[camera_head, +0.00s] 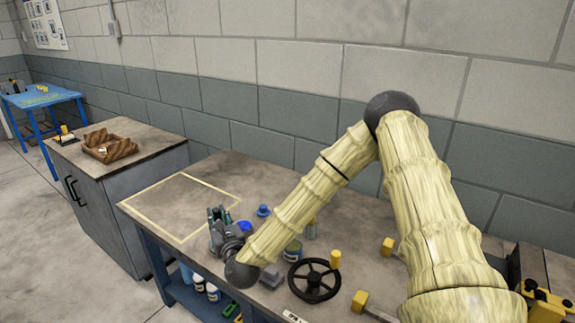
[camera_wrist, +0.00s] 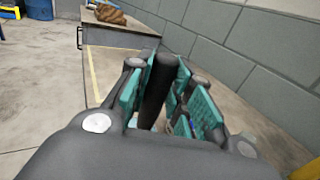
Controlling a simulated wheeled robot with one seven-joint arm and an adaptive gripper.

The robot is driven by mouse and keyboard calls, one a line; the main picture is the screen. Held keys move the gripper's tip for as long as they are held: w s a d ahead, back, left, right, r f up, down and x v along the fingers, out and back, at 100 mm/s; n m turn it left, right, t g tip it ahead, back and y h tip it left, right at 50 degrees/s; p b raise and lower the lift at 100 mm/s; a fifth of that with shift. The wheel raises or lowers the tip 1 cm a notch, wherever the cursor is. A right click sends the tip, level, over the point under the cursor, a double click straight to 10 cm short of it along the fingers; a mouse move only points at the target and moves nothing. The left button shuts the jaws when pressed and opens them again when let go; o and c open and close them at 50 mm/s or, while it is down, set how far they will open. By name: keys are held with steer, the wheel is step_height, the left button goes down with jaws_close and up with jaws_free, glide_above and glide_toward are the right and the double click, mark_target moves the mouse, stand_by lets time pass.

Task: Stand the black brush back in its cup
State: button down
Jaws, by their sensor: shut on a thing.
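My gripper (camera_head: 222,217) is over the near left part of the workbench, by the tape outline. In the wrist view its teal-padded fingers (camera_wrist: 159,75) are closed around a black cylinder, which I take to be the black brush (camera_wrist: 158,92). It stands lengthwise between the pads, and its lower end is hidden by the gripper body. In the head view the brush cannot be made out. A blue round thing (camera_head: 245,226), perhaps the cup, is just right of the gripper and partly hidden by it. I cannot tell whether it is the brush's cup.
A blue knob-like piece (camera_head: 263,210), a labelled can (camera_head: 293,251), a pale jar (camera_head: 311,230) and a black handwheel (camera_head: 314,280) stand right of the gripper. The taped area (camera_head: 180,204) is bare. A cabinet with a brown tray (camera_head: 107,155) stands left.

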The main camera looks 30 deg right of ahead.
steer(key=w+d+r+m+g+h, duration=0.1)
steer(key=d+r+m+h, duration=0.15)
steer(key=d, duration=0.65)
steer(key=w+d+r+m+g+h+p, duration=0.1)
steer(key=w+d+r+m+g+h, duration=0.2)
steer(key=d, duration=0.6)
steer(key=d+r+m+h, duration=0.15)
steer(key=d+h, duration=0.25)
steer(key=d, duration=0.5)
step_height(320, 180, down, 11)
steer(key=b, duration=0.5)
steer(key=shift+r+b, duration=0.15)
steer(key=shift+b, duration=0.2)
steer(key=c, duration=1.2)
jaws_free()
steer(key=shift+a, duration=0.1)
